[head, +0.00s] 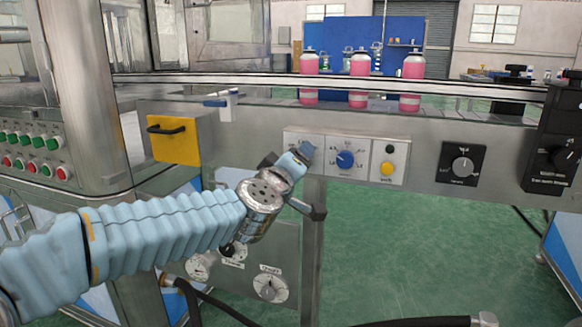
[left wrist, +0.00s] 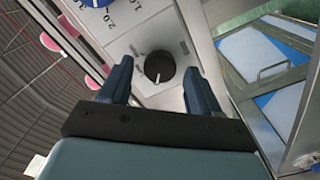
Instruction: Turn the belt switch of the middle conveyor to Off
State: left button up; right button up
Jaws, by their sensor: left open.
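My left gripper (head: 304,153) reaches in from the left to the white control panel (head: 318,139) on the conveyor's side. It hides the panel's left part in the head view. In the left wrist view, a round black knob (left wrist: 158,68) with a white pointer line sits between the two open fingers. Gaps show on both sides of it, so it is not gripped. The pointer line points toward the bottom of that view. The small labels around the knob are unreadable. My right gripper is not in view.
A blue numbered dial (head: 345,159) is right of the gripper, followed by a yellow button (head: 387,168) and a black dial box (head: 462,164). A yellow box with a handle (head: 173,140) is left. Pink cans (head: 359,66) stand on the conveyor above.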

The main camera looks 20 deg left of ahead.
pick_arm(q)
jog(key=s+p, duration=0.1)
jog(key=s, duration=1.2)
jog(key=shift+s+a, duration=0.2)
jog(key=shift+s, duration=0.15)
jog(key=shift+a, duration=0.15)
